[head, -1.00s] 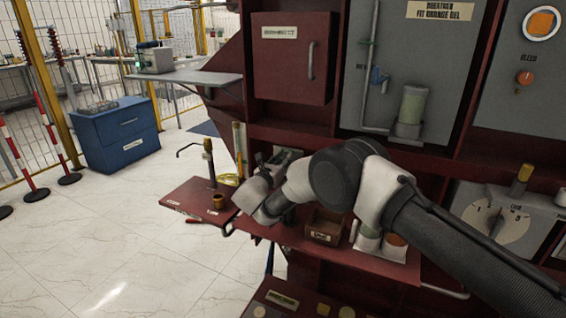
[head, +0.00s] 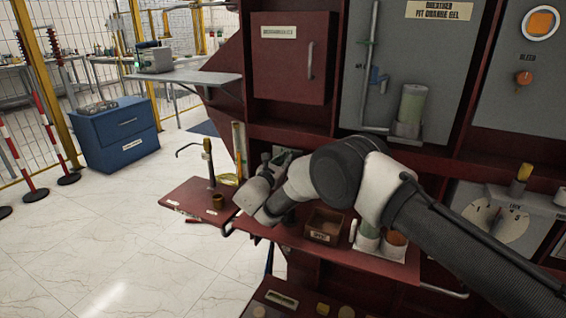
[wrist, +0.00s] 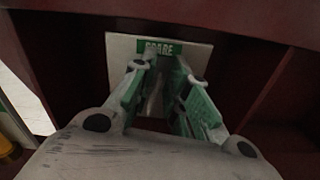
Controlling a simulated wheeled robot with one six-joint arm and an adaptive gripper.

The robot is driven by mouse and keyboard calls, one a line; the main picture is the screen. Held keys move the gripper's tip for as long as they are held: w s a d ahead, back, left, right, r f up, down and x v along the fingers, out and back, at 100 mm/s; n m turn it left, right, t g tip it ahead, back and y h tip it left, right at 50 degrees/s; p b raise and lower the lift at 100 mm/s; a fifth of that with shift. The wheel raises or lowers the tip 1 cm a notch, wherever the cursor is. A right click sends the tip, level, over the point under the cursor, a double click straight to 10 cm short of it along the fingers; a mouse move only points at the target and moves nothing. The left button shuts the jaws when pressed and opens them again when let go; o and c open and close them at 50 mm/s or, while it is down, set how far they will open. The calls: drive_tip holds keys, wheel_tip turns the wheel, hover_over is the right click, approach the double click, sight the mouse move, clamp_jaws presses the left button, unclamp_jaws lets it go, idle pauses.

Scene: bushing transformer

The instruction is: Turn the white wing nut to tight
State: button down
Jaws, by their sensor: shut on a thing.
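My gripper (wrist: 162,68) points at a pale plate (wrist: 120,45) with a green label reading SPARE in the wrist view. Its two green-padded fingers stand on either side of a narrow gap, with their tips at the plate. A pale piece (wrist: 153,90) shows dimly between the fingers. It seems to be the white wing nut, but its wings and their angle are hidden by the fingers and shadow. In the head view my gripper (head: 268,162) is at the back of the red shelf, and the arm hides most of the nut's area.
A small open bin (head: 324,224) and pale-based jars (head: 367,237) stand on the red shelf right of my gripper. A side tray (head: 190,205) with a brass cup (head: 218,202) lies to the left. In the wrist view, dark red walls flank the recess.

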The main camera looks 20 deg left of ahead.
drive_tip(key=shift+d+f+m, duration=0.1)
drive_tip(key=shift+d+m, duration=0.1)
drive_tip(key=shift+m, duration=0.6)
drive_tip(key=shift+d+m, duration=0.15)
drive_tip(key=shift+m, duration=0.65)
drive_tip(key=c, duration=1.6)
unclamp_jaws()
drive_tip(key=shift+c, duration=0.2)
drive_tip(key=shift+s, duration=0.1)
